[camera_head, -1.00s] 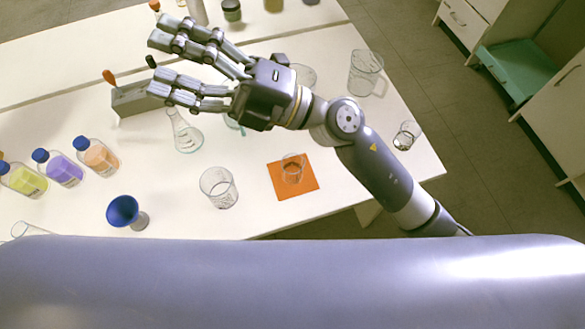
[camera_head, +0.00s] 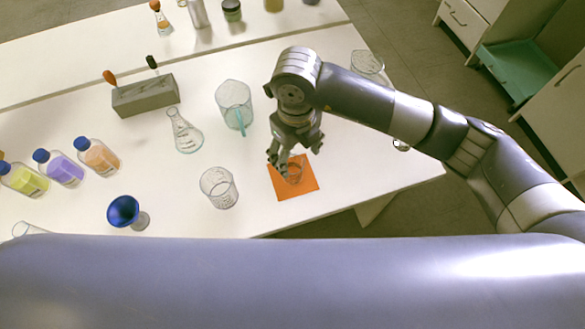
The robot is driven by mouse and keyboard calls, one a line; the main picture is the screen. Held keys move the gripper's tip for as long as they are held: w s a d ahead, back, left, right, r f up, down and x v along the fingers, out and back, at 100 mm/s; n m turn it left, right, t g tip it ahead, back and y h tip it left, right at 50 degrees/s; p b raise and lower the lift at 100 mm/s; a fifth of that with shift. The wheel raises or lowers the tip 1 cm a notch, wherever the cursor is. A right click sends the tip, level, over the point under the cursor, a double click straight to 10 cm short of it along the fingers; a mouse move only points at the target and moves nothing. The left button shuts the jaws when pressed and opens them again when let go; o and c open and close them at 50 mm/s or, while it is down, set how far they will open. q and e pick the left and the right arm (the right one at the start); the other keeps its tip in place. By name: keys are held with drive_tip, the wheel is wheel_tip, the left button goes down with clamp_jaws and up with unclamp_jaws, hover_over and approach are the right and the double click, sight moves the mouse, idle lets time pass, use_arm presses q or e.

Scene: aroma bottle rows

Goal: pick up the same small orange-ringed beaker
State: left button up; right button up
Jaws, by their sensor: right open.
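A small clear beaker (camera_head: 295,178) stands on the orange square mat (camera_head: 308,187) near the front edge of the table. The orange of the mat shows through its glass, so I cannot tell whether it has a ring of its own. My right gripper (camera_head: 290,163) points down over the back part of the mat, fingers spread and open. Its fingertips are close above or around the beaker's far rim and partly hide it; I cannot tell whether they touch. My left gripper is not in view.
A larger beaker (camera_head: 219,188) stands left of the mat, with a conical flask (camera_head: 185,134) and a tall beaker (camera_head: 231,97) behind. A blue funnel-like cup (camera_head: 123,211), several coloured bottles (camera_head: 98,156) and a grey holder (camera_head: 146,97) are further left. The mat's left front side is clear.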

sight(293, 169)
wheel_tip(293, 169, down, 3)
drive_tip(key=shift+f, duration=0.2)
drive_tip(key=shift+w+a+f+p, duration=0.15)
drive_tip(key=shift+f+p, duration=0.35)
drive_tip(key=shift+f, duration=0.85)
drive_tip(key=shift+w+a+f+p, duration=0.15)
drive_tip(key=shift+f+p, duration=0.35)
drive_tip(key=shift+f, duration=0.85)
drive_tip(key=c, duration=1.2)
